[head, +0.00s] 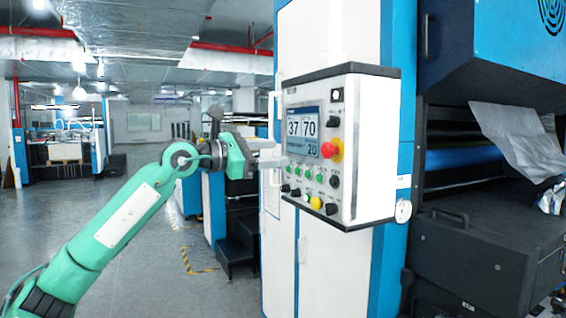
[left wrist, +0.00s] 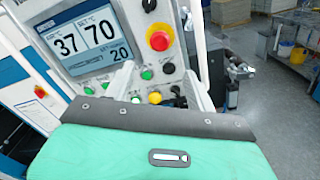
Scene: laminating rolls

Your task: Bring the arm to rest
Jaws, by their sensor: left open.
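My left arm (head: 120,215), green, reaches in from the lower left of the head view. My left gripper (head: 272,158) is at its end, just left of the control panel (head: 365,170). In the left wrist view the two pale fingers of the gripper (left wrist: 160,85) stand apart with nothing held between them. Behind them the panel shows its screen (left wrist: 85,40) reading 37, 70 and 20, a red emergency knob on yellow (left wrist: 158,38), and several buttons. Some lower buttons are hidden by the gripper. I cannot tell whether a fingertip touches the panel. My right gripper is not in view.
The panel is fixed to a tall white and blue machine (head: 335,40). To the right are a dark machine section (head: 490,240) and a hanging sheet of film (head: 525,140). Open grey floor (head: 150,270) lies to the left, with yellow-black tape (head: 187,262).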

